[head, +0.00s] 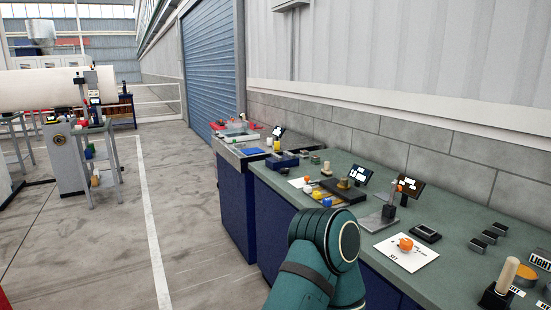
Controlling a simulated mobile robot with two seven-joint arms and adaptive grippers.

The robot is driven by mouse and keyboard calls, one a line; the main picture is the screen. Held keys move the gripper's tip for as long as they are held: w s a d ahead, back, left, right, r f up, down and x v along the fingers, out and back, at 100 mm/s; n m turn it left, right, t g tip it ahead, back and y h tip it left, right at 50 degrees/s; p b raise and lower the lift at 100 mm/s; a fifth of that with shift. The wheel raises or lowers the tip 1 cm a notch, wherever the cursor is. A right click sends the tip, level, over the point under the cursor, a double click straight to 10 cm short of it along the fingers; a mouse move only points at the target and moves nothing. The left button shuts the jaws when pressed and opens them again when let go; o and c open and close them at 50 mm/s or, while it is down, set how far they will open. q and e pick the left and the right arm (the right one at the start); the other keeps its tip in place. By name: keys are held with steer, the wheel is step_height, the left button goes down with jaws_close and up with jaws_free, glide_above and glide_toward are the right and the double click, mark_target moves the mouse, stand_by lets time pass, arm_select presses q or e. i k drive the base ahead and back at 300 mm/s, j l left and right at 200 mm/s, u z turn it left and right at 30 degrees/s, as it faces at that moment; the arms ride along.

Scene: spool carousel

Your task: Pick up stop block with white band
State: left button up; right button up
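I cannot make out a stop block with a white band for sure; objects on the green bench (455,228) are small at this distance. A dark upright block (388,211) stands on a grey metal plate there, with no white band that I can see. Several small dark grey blocks (489,237) with lighter tops sit in a row farther right. One teal arm of mine crosses the bottom middle and hides part of the bench's front edge. Neither of my grippers is in view.
An orange ball (405,243) lies on a white card, near a black tray (425,233). A wooden peg (507,275) stands in a dark base at the right. Two small displays, one at the left (359,174), stand behind.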

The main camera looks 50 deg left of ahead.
mark_target(304, 154)
steer(key=u, duration=1.4)
